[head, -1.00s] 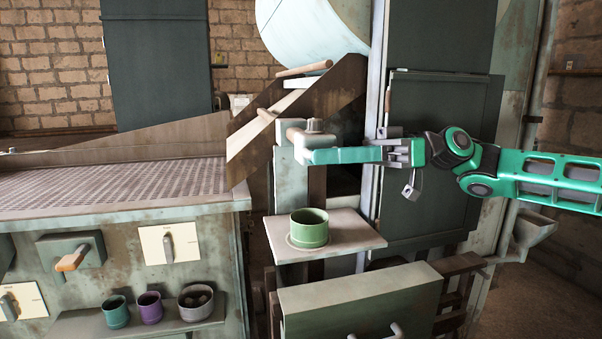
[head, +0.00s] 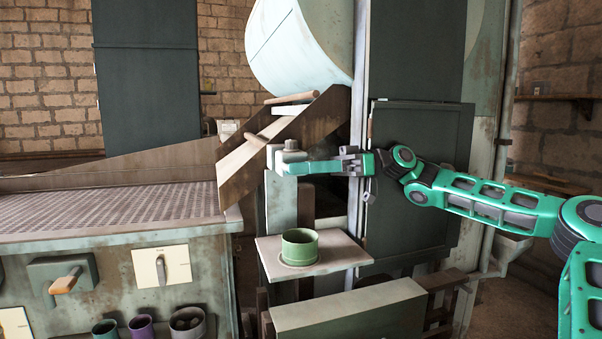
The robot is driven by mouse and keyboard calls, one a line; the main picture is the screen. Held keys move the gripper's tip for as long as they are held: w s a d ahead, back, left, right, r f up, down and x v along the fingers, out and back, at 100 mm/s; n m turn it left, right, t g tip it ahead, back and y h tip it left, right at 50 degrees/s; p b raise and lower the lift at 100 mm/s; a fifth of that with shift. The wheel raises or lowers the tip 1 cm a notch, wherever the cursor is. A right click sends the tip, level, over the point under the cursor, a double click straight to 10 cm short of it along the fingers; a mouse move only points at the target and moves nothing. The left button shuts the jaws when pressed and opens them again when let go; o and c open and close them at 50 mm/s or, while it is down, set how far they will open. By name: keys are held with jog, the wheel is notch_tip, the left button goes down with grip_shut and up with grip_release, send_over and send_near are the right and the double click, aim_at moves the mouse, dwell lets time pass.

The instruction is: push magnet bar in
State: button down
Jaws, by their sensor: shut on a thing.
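The block sits at the top of a pale post (head: 281,205). The fingertips are small here, so the contact is not clear.
A green cup (head: 299,249) stands on a shelf (head: 345,253) below the bar. A sloping wooden chute (head: 240,170) is close at the left. A dark cabinet door (head: 425,170) stands behind my gripper. A pale green box (head: 350,312) is below.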

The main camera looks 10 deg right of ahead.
jog(key=c, duration=2)
grip_release()
jog(key=shift+c, duration=0.2)
jog(key=shift+r, duration=0.55)
notch_tip(320, 180, up, 3)
jog(key=shift+w+r, duration=0.1)
jog(key=s+a+r, duration=0.6)
jog(key=s+a, duration=0.1)
jog(key=a, duration=0.2)
jog(key=shift+s+r, duration=0.3)
